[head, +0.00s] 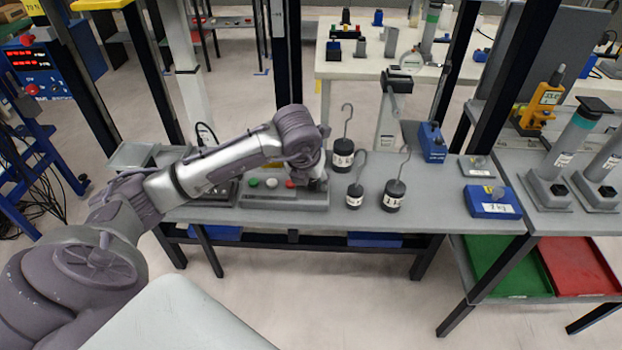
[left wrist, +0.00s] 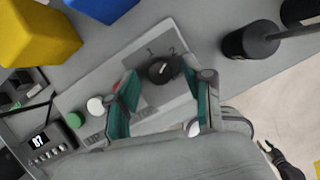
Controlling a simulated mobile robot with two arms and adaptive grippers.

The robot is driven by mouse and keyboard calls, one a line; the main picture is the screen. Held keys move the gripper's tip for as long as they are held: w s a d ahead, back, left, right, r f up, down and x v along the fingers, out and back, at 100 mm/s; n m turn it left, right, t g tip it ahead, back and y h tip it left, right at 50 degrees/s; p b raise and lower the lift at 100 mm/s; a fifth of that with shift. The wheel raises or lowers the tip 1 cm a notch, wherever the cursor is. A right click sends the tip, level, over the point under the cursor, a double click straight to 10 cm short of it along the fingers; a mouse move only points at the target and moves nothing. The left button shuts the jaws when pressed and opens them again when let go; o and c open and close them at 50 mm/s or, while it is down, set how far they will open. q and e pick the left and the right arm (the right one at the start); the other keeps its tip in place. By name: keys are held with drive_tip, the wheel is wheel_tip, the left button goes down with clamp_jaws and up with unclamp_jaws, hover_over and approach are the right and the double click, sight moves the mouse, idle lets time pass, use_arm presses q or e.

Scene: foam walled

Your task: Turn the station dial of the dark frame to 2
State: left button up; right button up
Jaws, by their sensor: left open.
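The station dial (left wrist: 158,73) is a black round knob on a grey control panel (left wrist: 183,38), seen in the left wrist view. The numbers 1 and 2 are printed beside it, and its white mark leans toward the 2 side. My left gripper (left wrist: 168,84) is open, with one teal finger on each side of the knob; I cannot tell whether they touch it. In the head view the panel (head: 262,195) lies on the grey bench within the dark frame (head: 288,60), and my left gripper (head: 316,184) hides the dial. My right gripper is not in view.
Green (head: 252,183), white (head: 271,182) and red (head: 290,183) buttons sit on the panel left of the gripper. Hooked black weights (head: 342,160) stand close to its right.

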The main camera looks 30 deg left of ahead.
use_arm(q)
drive_tip(key=v, duration=1.1)
drive_tip(key=shift+s+r, duration=0.2)
drive_tip(key=shift+r, duration=0.15)
